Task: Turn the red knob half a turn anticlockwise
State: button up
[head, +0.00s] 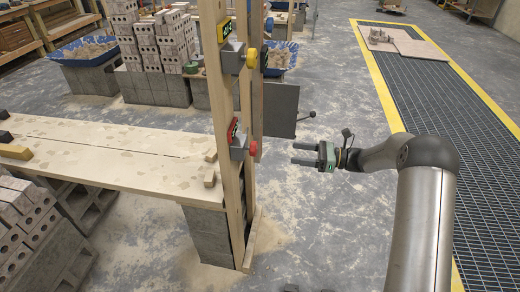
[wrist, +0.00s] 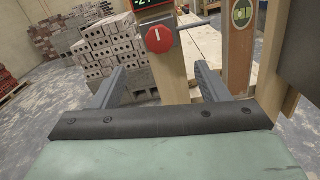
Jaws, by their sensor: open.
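The red knob (head: 253,147) sticks out from a grey box on the lower part of a wooden post (head: 232,190) in the head view. In the wrist view the red knob (wrist: 159,39) faces me, with a white mark pointing about straight up. My gripper (head: 298,153) is open and empty, to the right of the knob and apart from it. In the wrist view my gripper (wrist: 160,78) has its fingers spread to either side, with the knob beyond and above the gap.
A yellow knob (head: 248,54) sits on a box higher up the post. A dark panel (head: 281,110) stands behind the post. A plank bench (head: 110,155) on blocks lies left. Stacked bricks (wrist: 108,48) stand beyond. The floor (head: 330,225) below my gripper is clear.

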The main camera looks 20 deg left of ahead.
aim_at(251, 149)
jog(key=s+a+p, duration=0.1)
jog(key=a+p, duration=0.1)
jog(key=a, duration=1.1)
jog(key=shift+s, duration=0.35)
jog(key=c, duration=1)
